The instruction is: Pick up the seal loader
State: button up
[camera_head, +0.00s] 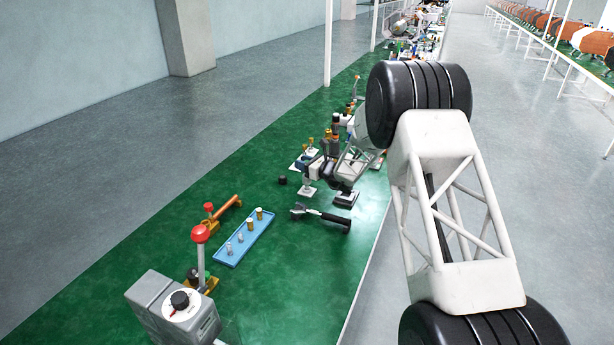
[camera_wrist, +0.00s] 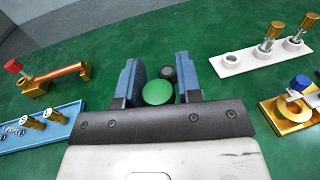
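My gripper (camera_wrist: 156,80) shows in the wrist view as two blue fingers set apart, pointing down toward the green mat. A round bright green disc (camera_wrist: 157,93) lies between the fingers; whether they touch it is hard to tell. A small black round piece (camera_wrist: 169,73) lies just beyond it, close to the right finger. In the head view a small black piece (camera_head: 282,180) sits on the mat left of my arm's end. No part is labelled, so I cannot tell for sure which is the seal loader. In the head view my fingers are too small to make out.
A blue tray (camera_head: 233,262) with several small upright parts lies nearer, beside a red-knobbed bronze tool (camera_wrist: 65,75). A dark-handled tool (camera_head: 322,216) lies near the right table edge. A white holder (camera_wrist: 232,66) stands at the right. A grey machine (camera_head: 165,305) is at the front.

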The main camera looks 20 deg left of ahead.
grip_shut()
jog(key=shift+r, duration=0.15)
jog(key=r, duration=0.3)
jog(key=shift+s+d+r, duration=0.1)
jog(key=shift+s+r, duration=0.05)
jog(key=shift+s, duration=0.05)
jog(key=s+d+r, duration=0.1)
jog(key=s+d, duration=0.8)
jog(key=s, duration=0.3)
jog(key=shift+s+r, duration=0.2)
jog(key=shift+s, duration=0.2)
dwell(0.4)
